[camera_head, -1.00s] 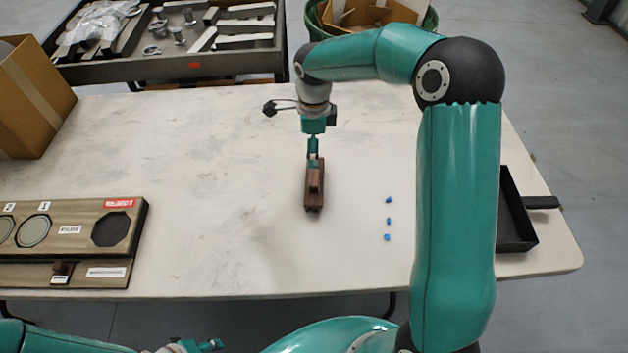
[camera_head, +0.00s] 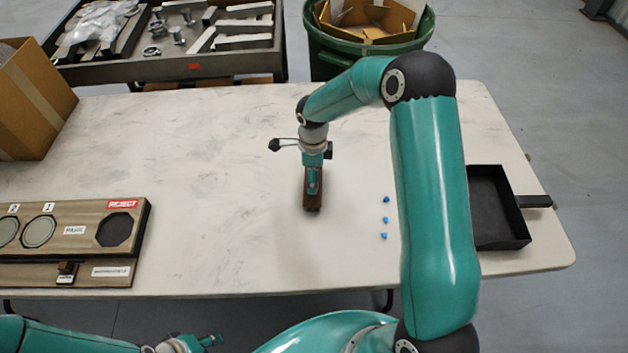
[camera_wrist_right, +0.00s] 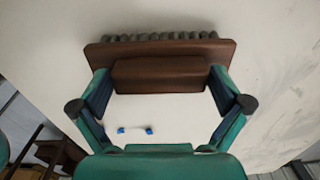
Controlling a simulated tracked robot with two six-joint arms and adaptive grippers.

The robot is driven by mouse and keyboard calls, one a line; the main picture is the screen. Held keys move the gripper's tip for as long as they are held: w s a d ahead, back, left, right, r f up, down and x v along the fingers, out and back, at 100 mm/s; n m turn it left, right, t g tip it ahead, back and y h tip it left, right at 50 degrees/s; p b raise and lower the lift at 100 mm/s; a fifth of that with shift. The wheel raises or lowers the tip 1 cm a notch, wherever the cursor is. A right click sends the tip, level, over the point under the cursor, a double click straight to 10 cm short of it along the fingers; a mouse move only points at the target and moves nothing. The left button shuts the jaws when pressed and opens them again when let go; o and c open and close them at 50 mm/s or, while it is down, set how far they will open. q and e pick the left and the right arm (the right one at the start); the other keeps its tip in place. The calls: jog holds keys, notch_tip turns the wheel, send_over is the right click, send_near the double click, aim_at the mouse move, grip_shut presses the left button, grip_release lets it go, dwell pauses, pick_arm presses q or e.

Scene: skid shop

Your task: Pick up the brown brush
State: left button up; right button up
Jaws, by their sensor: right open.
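The brown brush (camera_head: 313,204) lies on the table below my right arm, its near end showing past the gripper in the head view. In the wrist view the brush (camera_wrist_right: 230,50) has a wide brown body, a raised handle block and grey bristles along its far edge. My right gripper (camera_head: 313,184) is open. In the wrist view its two fingers (camera_wrist_right: 160,82) stand on either side of the handle block, close to its ends; contact cannot be told. My left gripper (camera_head: 208,342) is at the bottom edge, away from the table; its opening is unclear.
Three small blue bits (camera_head: 385,220) lie right of the brush. A black dustpan (camera_head: 500,210) sits at the table's right edge. A wooden board with round recesses (camera_head: 85,225) is at left, a cardboard box (camera_head: 35,100) behind it.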

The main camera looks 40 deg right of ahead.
jog(key=c, duration=0.9)
jog(key=shift+r, duration=0.1)
jog(key=shift+r, duration=0.75)
notch_tip(320, 180, up, 18)
jog(key=b, duration=0.2)
jog(key=shift+r, duration=0.25)
